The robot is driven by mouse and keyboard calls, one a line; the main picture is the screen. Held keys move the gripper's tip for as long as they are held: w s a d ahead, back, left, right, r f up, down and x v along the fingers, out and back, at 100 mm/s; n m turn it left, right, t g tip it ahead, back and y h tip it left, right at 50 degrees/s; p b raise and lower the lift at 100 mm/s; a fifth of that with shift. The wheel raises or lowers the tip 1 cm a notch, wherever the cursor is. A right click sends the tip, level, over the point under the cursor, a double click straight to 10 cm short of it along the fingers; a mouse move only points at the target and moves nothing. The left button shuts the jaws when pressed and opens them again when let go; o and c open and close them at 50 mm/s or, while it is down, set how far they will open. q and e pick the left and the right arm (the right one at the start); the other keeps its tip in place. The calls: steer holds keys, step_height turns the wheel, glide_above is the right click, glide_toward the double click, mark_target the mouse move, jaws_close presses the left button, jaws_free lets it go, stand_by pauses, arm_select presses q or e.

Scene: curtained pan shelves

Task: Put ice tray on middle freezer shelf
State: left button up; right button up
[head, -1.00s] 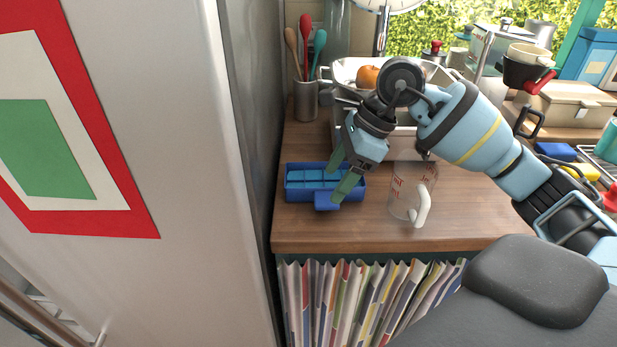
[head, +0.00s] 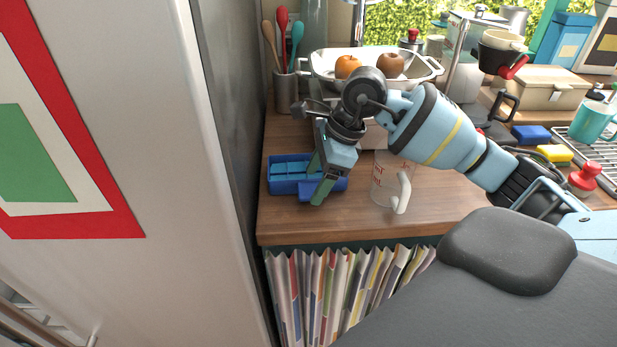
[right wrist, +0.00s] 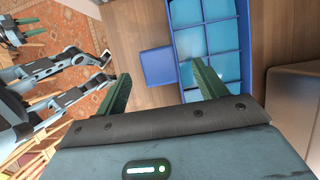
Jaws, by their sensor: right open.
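The blue ice tray (head: 284,187) lies on the wooden counter beside the fridge, with its compartments facing up and a tab at its front edge. My right gripper (head: 316,181) is open over the tray's right front part, with its green fingers pointing down. In the right wrist view, the open right gripper (right wrist: 161,80) has the tray's tab between its fingertips in the picture, and the tray (right wrist: 207,38) extends beyond it. I cannot tell whether the fingers touch the tray. The freezer shelf is not clearly visible.
The silver fridge door (head: 150,280) fills the left side. A clear measuring cup (head: 386,180) stands on the counter (head: 350,222) right of the tray. A utensil holder (head: 285,92) and a white dish with fruit (head: 325,65) stand behind. Folders (head: 330,290) fill the space below the counter.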

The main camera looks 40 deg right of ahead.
steer(key=shift+x, duration=1.15)
steer(key=shift+w, duration=0.1)
steer(key=c, duration=1.5)
arm_select(q)
steer(key=shift+w+r, duration=0.1)
arm_select(e)
steer(key=shift+r, duration=0.1)
jaws_close()
